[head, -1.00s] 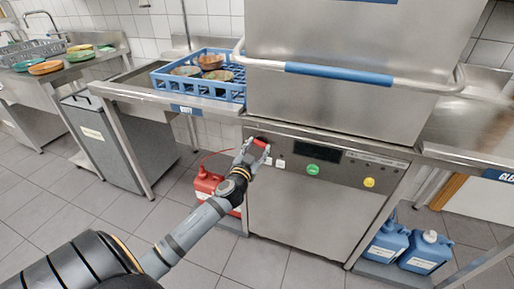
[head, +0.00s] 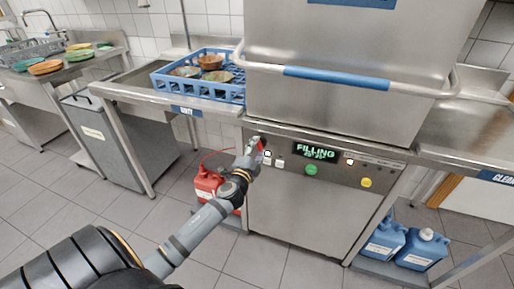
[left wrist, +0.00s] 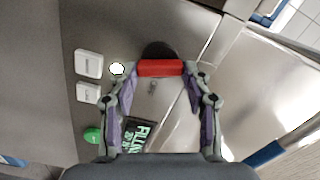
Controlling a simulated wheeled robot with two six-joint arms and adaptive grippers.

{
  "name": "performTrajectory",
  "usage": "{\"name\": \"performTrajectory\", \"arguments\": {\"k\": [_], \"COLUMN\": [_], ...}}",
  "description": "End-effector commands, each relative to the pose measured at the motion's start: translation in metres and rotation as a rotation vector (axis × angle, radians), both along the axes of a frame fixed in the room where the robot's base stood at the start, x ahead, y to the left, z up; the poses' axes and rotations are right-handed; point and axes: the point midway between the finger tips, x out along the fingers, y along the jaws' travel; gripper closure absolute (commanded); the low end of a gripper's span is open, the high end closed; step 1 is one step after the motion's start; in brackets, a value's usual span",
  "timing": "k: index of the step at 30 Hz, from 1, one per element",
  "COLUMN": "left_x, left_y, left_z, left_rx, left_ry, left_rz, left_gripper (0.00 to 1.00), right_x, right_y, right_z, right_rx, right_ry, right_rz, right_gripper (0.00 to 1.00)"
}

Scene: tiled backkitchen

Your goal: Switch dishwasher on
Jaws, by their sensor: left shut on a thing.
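The dishwasher (head: 300,215) is a steel hood machine with a control strip below its hood. Its display (head: 316,152) is lit and reads "FILLING" with a smaller line under it; it is partly visible in the left wrist view (left wrist: 140,136). My left gripper (head: 258,149) is at the strip's left end, shut on the red switch handle (left wrist: 160,68), a finger at each end. A round white lamp (left wrist: 117,69) glows beside the switch. A green button (head: 311,170) and a yellow button (head: 366,183) are to the right. My right gripper is not in view.
A blue rack (head: 205,88) with bowls sits on the left table. A steel hood with a bar handle (head: 340,75) overhangs the panel. A red canister (head: 207,185) stands below my left forearm; blue canisters (head: 425,250) stand at lower right. The floor in front is clear.

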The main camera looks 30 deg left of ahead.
Motion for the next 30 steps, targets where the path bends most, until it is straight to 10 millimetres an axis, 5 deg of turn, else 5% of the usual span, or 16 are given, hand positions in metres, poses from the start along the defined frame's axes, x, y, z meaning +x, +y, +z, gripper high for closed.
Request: {"name": "performTrajectory", "arguments": {"k": [15, 30], "left_x": [0.0002, 0.0001], "left_y": [-0.0009, -0.0008], "left_z": [-0.0004, -0.0015], "left_rx": [0.305, 0.360], "left_ry": [0.073, 0.086], "left_rz": [-0.002, -0.002], "left_gripper": [0.83, 0.83], "right_x": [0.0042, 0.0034], "right_y": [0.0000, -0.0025], "right_z": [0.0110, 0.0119], "right_rx": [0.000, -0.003], "right_ry": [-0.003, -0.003], "right_rz": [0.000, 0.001], "right_gripper": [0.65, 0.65]}}
